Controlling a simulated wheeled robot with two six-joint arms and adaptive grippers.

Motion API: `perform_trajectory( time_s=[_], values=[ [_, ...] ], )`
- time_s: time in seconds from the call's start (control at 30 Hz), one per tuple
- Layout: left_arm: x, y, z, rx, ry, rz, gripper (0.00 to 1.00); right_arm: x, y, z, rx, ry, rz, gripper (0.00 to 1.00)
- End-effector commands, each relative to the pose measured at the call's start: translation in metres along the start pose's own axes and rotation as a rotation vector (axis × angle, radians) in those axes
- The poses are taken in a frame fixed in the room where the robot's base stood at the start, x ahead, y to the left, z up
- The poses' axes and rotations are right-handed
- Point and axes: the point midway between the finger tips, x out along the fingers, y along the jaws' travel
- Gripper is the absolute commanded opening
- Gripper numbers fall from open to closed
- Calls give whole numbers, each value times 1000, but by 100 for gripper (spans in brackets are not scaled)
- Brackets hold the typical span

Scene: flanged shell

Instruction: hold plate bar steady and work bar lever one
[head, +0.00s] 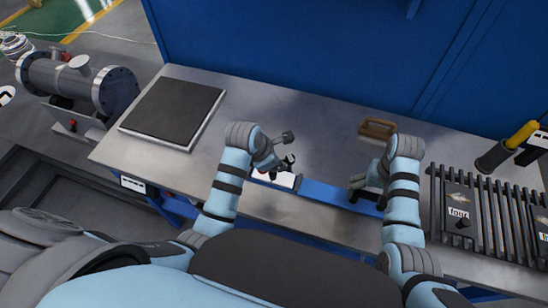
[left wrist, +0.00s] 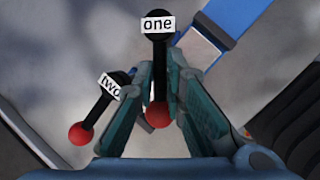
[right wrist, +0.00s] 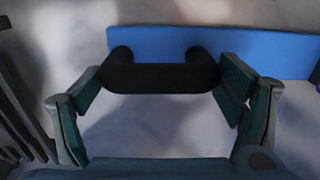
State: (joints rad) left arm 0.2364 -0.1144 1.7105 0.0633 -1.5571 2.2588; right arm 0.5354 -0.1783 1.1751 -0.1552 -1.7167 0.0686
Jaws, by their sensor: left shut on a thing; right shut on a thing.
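The blue plate bar (head: 325,194) lies along the front part of the metal bench; it also shows in the right wrist view (right wrist: 225,47). It carries a black handle (right wrist: 160,78). My right gripper (head: 361,182) is shut on this handle, with a finger at each end of it. Lever one (left wrist: 158,60), black with a red knob and a white label "one", stands between the fingers of my left gripper (head: 277,163), which is shut on it. Lever two (left wrist: 104,103), with a red knob, is just left of those fingers, apart from lever one. The levers are small in the head view.
A dark square plate (head: 175,108) lies on the bench (head: 255,108) at left. A brown handled piece (head: 378,128) lies behind my right arm. A slatted rack (head: 490,215) and a yellow-handled tool (head: 521,134) are at right. A blue wall (head: 300,45) closes the back.

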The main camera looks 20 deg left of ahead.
Motion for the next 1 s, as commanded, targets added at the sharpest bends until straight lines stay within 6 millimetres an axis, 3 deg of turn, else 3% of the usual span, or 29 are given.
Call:
perform_trajectory(
  time_s=[0.63, 0.67, 0.77, 1.0],
  values=[
    [-2, -3, 3, -57, 5, 22, 0, -1, 0, -1, 4, 3, -1, 26],
    [-2, -3, 3, -57, 5, 22, 14, -1, 0, -1, 3, 3, -1, 26],
    [-2, -3, 2, -56, 6, 22, 30, -1, 0, -1, 3, 3, -1, 26],
    [-1, -3, 1, -56, 9, 22, 32, -1, -1, -1, 1, 3, -2, 26]
  ],
)
